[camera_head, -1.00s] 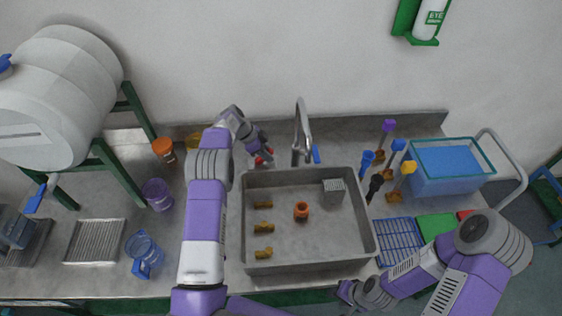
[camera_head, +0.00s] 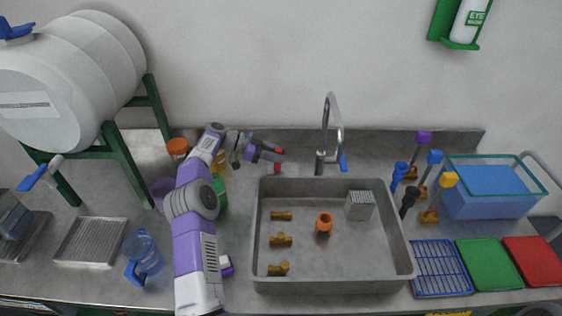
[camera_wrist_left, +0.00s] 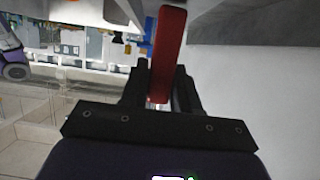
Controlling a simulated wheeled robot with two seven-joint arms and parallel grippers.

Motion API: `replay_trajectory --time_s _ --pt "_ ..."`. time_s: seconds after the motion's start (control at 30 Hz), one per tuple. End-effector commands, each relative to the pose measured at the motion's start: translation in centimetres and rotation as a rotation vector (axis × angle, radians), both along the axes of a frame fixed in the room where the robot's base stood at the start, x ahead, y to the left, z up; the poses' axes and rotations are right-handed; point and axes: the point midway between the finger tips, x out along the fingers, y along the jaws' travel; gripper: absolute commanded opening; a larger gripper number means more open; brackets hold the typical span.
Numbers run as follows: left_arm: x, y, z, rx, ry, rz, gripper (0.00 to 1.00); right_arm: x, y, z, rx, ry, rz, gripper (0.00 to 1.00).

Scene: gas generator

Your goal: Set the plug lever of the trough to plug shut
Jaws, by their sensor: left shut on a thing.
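The trough (camera_head: 258,235) is a grey steel basin set in the middle of the bench. The plug lever is a red bar (camera_wrist_left: 167,50), which stands between my left fingers in the left wrist view. In the head view, small red parts of the lever (camera_head: 278,168) show at the fingertips, behind the trough's back left corner. My left gripper (camera_head: 270,155) comes in from the left and is shut on the red lever. The lever's base is hidden, and I cannot tell its setting. My right gripper is out of view.
A faucet (camera_head: 334,125) with a blue handle stands right of my left gripper. Several brass fittings, an orange piece (camera_head: 323,223) and a grey block (camera_head: 359,206) lie in the trough. A white barrel (camera_head: 75,80) on a green stand is at left. Coloured-handled valves stand right of the trough.

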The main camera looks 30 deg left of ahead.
Motion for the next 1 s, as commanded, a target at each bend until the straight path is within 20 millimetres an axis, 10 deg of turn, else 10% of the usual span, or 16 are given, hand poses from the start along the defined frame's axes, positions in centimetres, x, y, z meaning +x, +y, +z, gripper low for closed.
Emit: replay_trajectory --time_s 0.7,0.73,1.0 --pt "-0.25 0.55 0.06 -0.068 -0.041 0.004 0.0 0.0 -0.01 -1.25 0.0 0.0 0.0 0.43" --pt "-0.24 0.54 0.05 -0.068 -0.041 0.004 0.33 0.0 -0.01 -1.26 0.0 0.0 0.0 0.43" --pt "-0.23 0.49 -0.01 -0.066 -0.039 0.002 0.51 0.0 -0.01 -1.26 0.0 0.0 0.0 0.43"
